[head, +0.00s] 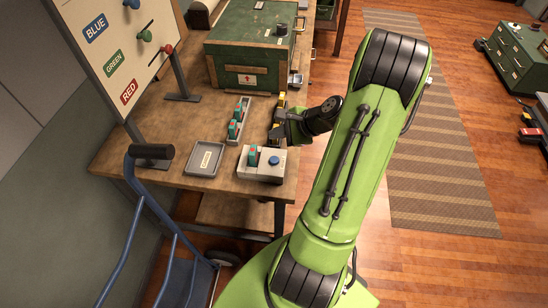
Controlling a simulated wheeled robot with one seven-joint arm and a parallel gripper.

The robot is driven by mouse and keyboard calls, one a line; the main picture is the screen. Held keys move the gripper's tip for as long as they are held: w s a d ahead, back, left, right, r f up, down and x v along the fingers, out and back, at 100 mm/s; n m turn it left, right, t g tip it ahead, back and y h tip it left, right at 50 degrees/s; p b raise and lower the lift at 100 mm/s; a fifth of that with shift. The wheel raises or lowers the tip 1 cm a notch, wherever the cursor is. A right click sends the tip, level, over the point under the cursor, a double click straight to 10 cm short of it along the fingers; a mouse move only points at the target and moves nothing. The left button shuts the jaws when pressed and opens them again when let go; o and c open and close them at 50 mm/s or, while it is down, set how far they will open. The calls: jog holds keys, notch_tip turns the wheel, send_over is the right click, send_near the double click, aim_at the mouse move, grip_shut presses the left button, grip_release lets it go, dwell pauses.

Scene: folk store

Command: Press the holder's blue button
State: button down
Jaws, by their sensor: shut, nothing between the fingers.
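The holder (262,177) is a pale block at the front edge of the wooden table. Its round blue button (274,160) is on the right part of its top, uncovered in this view. A teal and red piece (253,156) stands upright in the left part of the holder. My gripper (275,132) is shut and empty, with yellow and black parts. It shows just behind the holder in the picture, apart from the blue button. Its height above the table and its exact fingertips are hard to tell.
A grey tray (206,158) lies left of the holder. Behind it is a narrow rack (238,118) with teal and red pieces. A green chest (245,80) stands farther back. A board (112,50) with colour labels stands at left. A blue-railed cart (140,205) is near the front left.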

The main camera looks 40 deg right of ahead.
aim_at(277, 161)
notch_tip(277, 161, down, 8)
jog(key=b, duration=0.8)
jog(key=shift+a+f, duration=0.1)
jog(key=shift+f, duration=0.3)
jog(key=shift+f, duration=0.1)
dwell(1.3)
jog(key=shift+f, duration=0.3)
jog(key=shift+f+b, duration=0.5)
jog(key=shift+b, duration=0.05)
dwell(0.5)
jog(key=shift+r+p, duration=0.95)
